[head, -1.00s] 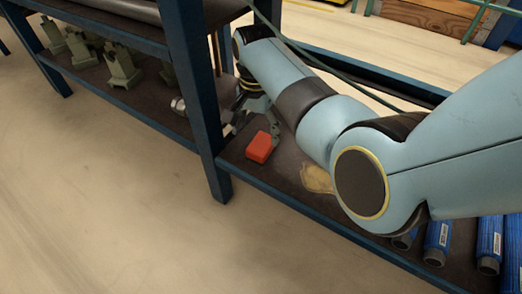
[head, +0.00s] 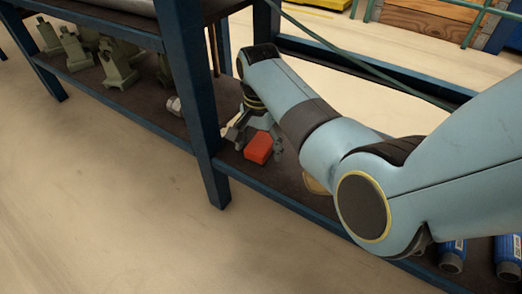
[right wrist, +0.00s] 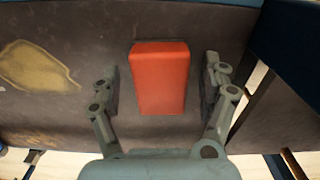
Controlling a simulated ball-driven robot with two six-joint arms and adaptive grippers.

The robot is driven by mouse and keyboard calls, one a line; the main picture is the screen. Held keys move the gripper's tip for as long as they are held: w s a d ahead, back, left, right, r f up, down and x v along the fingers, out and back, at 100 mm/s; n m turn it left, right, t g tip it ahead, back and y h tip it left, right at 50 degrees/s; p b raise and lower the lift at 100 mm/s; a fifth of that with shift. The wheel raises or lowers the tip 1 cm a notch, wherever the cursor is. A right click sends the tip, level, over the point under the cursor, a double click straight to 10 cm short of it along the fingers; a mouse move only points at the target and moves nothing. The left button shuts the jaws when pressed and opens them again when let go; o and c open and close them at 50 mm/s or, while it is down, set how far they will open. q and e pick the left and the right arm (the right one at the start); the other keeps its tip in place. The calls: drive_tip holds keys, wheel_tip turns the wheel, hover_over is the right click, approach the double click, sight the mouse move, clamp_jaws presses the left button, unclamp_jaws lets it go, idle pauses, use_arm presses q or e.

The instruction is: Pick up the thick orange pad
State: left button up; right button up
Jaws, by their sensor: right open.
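The thick orange pad (head: 259,148) is a red-orange block lying on the dark lower shelf, close to a blue rack post. In the right wrist view the pad (right wrist: 158,78) lies between the two fingers, with a gap on each side. My right gripper (right wrist: 162,85) is open and empty, its fingers on either side of the pad. In the head view my right gripper (head: 257,133) is just above and behind the pad, pointing down. My left gripper is not in view.
The blue post (head: 197,110) stands just left of the pad. A yellowish patch (right wrist: 35,65) is on the shelf (right wrist: 90,25) to the left in the wrist view. Blue cylinders (head: 452,254) lie at the lower right. Several grey-green stands (head: 116,62) are on the left shelf.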

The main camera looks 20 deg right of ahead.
sight(262, 144)
drive_tip(key=c, duration=1.3)
drive_tip(key=shift+r, duration=0.1)
drive_tip(key=shift+w+r+p, duration=0.1)
drive_tip(key=shift+r+p, duration=0.7)
drive_tip(key=shift+r, duration=0.1)
drive_tip(key=r+p, duration=0.2)
drive_tip(key=r, duration=0.1)
drive_tip(key=shift+d+p, duration=0.3)
drive_tip(key=shift+d, duration=0.05)
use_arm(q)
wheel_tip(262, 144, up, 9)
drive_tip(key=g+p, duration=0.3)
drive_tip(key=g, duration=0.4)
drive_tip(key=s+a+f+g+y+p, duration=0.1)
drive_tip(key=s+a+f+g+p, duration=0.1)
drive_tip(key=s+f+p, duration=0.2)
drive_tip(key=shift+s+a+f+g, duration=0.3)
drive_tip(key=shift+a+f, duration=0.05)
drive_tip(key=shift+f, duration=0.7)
use_arm(e)
drive_tip(key=shift+s+d+r, duration=0.95)
drive_tip(key=shift+d+r, duration=0.05)
drive_tip(key=shift+d, duration=0.6)
drive_tip(key=shift+s+d+r, duration=0.95)
drive_tip(key=shift+d, duration=0.65)
drive_tip(key=shift+s+d+r, duration=0.95)
drive_tip(key=shift+d+r, duration=0.05)
drive_tip(key=shift+d, duration=0.6)
